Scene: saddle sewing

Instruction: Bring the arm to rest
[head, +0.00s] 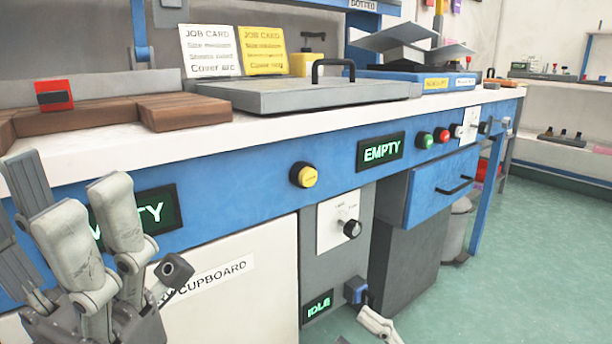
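My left gripper (75,200) is large at the lower left, in front of the bench. Its pale grey fingers point up and stand apart with nothing seen between them. A small pale grey piece at the bottom edge, right of centre, looks like the tip of my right gripper (378,325). The rest of it is out of frame, so its opening cannot be told. Neither gripper is seen touching anything.
The blue-fronted bench (250,205) has a yellow knob (303,174), an EMPTY display (381,150), green and red buttons, and a drawer (440,185). A grey handled plate (310,95) and brown blocks (185,112) lie on top. Green floor (530,250) is clear at right.

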